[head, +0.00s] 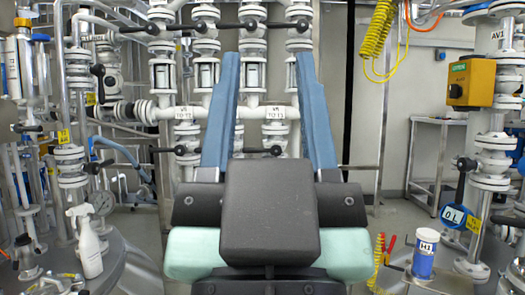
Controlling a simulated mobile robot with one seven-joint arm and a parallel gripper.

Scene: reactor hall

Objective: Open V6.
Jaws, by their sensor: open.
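My gripper (267,56) is open in the head view. Its two long blue fingers stand wide apart in front of the pipe rack, with nothing visible between them but pipework behind. I cannot pick out V6 for sure, because the small labels are hard to read. A white label (183,113) on the left pipe seems to end in "TO T2". Another label (275,113), seen between the fingers, seems to end in "TO T3". Black lever handles (177,150) and (262,151) lie roughly level below these labels. My dark wrist hides the lower middle.
A spray bottle (88,242) stands on a tank top at left. A yellow actuator box (470,82) and a blue gauge (453,215) are on the right pipes. A labelled jar (425,254) stands at lower right. A metal stand (437,160) is behind, near some open floor.

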